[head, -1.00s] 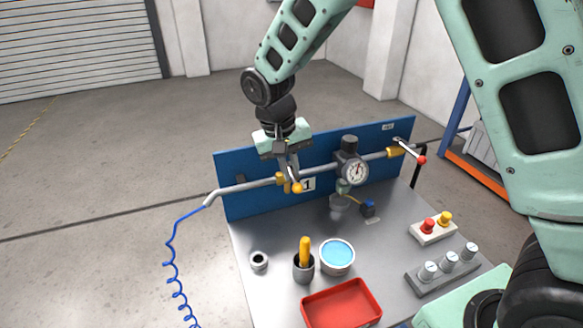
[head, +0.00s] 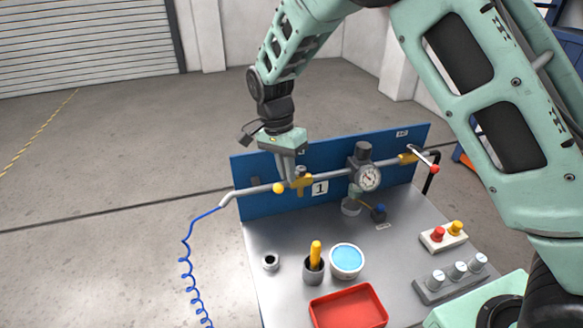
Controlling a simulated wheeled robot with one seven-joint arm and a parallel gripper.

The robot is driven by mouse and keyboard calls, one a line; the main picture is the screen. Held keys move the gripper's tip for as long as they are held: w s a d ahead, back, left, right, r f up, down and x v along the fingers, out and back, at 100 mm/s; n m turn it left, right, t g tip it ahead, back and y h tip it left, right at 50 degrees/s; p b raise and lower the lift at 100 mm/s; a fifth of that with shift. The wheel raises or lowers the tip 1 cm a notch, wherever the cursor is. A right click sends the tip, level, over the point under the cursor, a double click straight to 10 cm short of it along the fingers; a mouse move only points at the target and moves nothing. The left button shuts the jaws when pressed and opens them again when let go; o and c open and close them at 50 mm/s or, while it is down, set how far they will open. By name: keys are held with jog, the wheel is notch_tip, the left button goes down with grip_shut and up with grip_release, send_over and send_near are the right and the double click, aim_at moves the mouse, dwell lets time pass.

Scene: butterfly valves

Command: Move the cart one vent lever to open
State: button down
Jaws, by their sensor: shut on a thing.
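The vent lever with a yellow knob (head: 278,188) belongs to the brass valve (head: 302,185) on the pipe, beside the label "1" (head: 320,188). Its knob shows left of the valve, in line with the pipe in this view. My gripper (head: 288,176) reaches down from above and is shut on the lever. The fingers hide most of the lever's handle, so its exact angle is hard to tell. A second lever with a red knob (head: 435,169) sits on the brass valve at the pipe's right end.
A gauge with regulator (head: 368,178) stands on the pipe right of my gripper. The blue panel (head: 262,216) stands close behind. On the cart top are a red tray (head: 348,308), a blue-filled tub (head: 346,260), a yellow-handled tool in a cup (head: 315,262) and a button box (head: 443,237).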

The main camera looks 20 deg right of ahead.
jog(key=m, duration=0.1)
jog(key=w+m+p, duration=0.1)
jog(key=m, duration=0.1)
jog(key=shift+w+a+r+m+y, duration=0.15)
jog(key=shift+w+a+m+y, duration=0.05)
jog(key=shift+w+m+y, duration=0.1)
jog(key=shift+w+m+y+p, duration=0.15)
jog(key=shift+w+m+p, duration=0.25)
jog(key=shift+m, duration=0.4)
jog(key=shift+w+m+y+p, duration=0.15)
jog(key=shift+w+m+p, duration=0.15)
jog(key=shift+m, duration=0.5)
jog(key=c, duration=1.5)
grip_release()
jog(key=w+r+b, duration=0.3)
jog(key=r, duration=1.4)
jog(key=shift+w, duration=0.15)
